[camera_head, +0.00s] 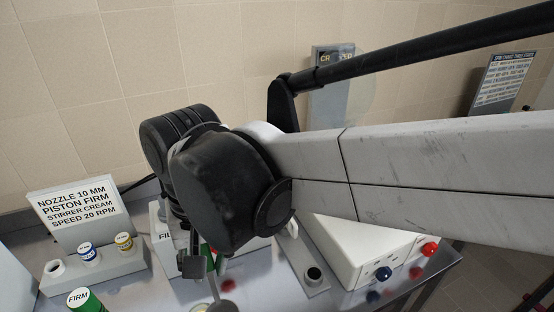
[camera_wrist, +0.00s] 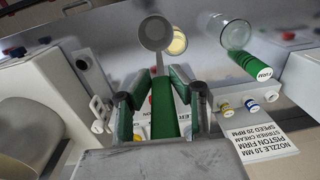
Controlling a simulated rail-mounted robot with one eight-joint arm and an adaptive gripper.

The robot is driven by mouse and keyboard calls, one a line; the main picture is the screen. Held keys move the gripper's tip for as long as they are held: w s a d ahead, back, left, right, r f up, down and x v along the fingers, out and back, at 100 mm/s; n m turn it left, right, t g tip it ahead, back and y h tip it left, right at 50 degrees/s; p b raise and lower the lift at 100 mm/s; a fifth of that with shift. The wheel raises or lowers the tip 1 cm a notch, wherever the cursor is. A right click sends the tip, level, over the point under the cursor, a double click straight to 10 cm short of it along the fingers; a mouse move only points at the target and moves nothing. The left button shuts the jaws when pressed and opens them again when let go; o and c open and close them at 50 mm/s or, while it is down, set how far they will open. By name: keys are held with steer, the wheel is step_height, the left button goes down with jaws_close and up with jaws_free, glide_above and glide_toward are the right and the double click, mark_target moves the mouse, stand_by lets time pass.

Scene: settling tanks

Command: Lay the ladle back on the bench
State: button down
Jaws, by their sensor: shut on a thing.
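My gripper (camera_wrist: 162,98) points down over the bench and is shut on the ladle's green handle (camera_wrist: 165,108). In the wrist view the ladle's thin grey rod runs away from the fingers to its round grey bowl (camera_wrist: 155,33). In the head view my gripper (camera_head: 194,265) is partly hidden by my wrist, and the rod (camera_head: 214,288) slants down towards the lower edge. The grey metal bench (camera_head: 140,287) also shows in the wrist view (camera_wrist: 105,42). I cannot tell how high the ladle is above it.
A green-ended FIRM cylinder (camera_head: 85,301) is at front left; its clear tube (camera_wrist: 230,31) shows in the wrist view. A cream-coloured round thing (camera_wrist: 177,42) lies by the bowl. A label stand (camera_head: 75,215) with capped pieces is left, a white box (camera_head: 365,248) with knobs right.

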steer(key=w+d+f, duration=0.7)
steer(key=w+f, duration=0.2)
steer(key=f, duration=0.2)
steer(key=shift+w+f+p, duration=0.15)
steer(key=shift+p, duration=0.2)
steer(key=shift+f, duration=0.15)
steer(key=c, duration=1.6)
jaws_free()
steer(key=shift+o, duration=0.3)
